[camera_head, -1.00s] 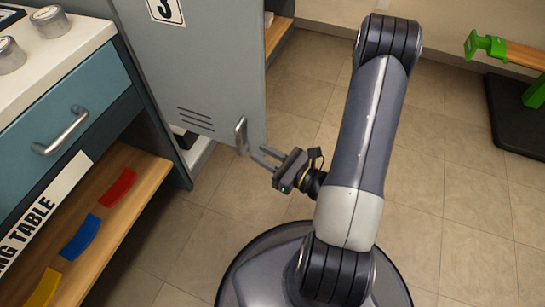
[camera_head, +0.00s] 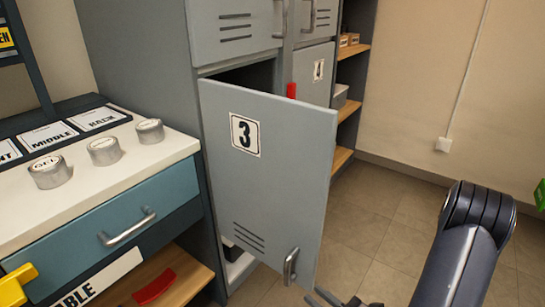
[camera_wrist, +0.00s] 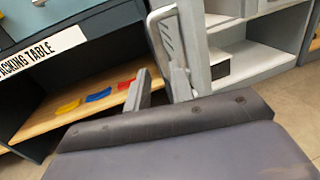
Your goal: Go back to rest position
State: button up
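The grey locker door marked 3 (camera_head: 262,190) stands open, with its metal handle (camera_head: 290,267) near its lower right corner. My gripper (camera_head: 325,297) shows only in part at the bottom edge of the head view, just right of and below that handle. In the wrist view my gripper's two fingers (camera_wrist: 159,88) are spread apart with nothing held between them. The door handle (camera_wrist: 172,48) shows just beyond the fingers there, close to the right one. I cannot tell from that view how big the gap is.
A packing table (camera_head: 100,185) with a blue drawer and several round tins stands at left. Its lower shelf (camera_wrist: 75,112) holds red, blue and yellow pieces. Other lockers and a shelf unit (camera_head: 350,90) stand behind. Tiled floor at right (camera_head: 385,225) is clear.

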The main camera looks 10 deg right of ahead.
aim_at(287, 271)
jog(key=shift+a, duration=0.1)
jog(key=shift+b+x, duration=0.7)
jog(key=shift+x, duration=4.6)
